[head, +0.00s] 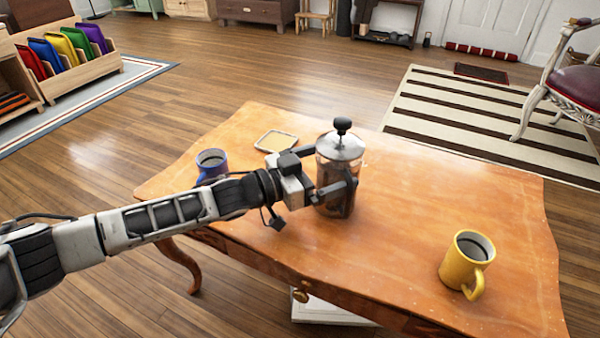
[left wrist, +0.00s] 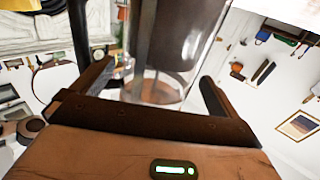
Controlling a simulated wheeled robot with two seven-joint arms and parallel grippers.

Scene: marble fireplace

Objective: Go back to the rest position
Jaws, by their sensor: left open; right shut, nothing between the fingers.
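A French press (head: 340,150) with a glass body, metal lid and black knob stands upright on the orange-brown wooden table (head: 420,190). My left gripper (head: 325,172) reaches it from the left, with its fingers open on either side of the glass body. In the left wrist view the glass press (left wrist: 175,50) fills the space between the spread fingers of my left gripper (left wrist: 155,90). Whether a finger touches the glass is not clear. The handle side is partly hidden by the gripper. My right gripper does not show in either view.
A blue mug (head: 211,160) stands behind my left forearm, close to it. A small square tray (head: 276,141) lies behind the gripper. A yellow mug (head: 467,262) with dark liquid stands at the table's right front. A chair (head: 570,85) stands beyond the table at the right.

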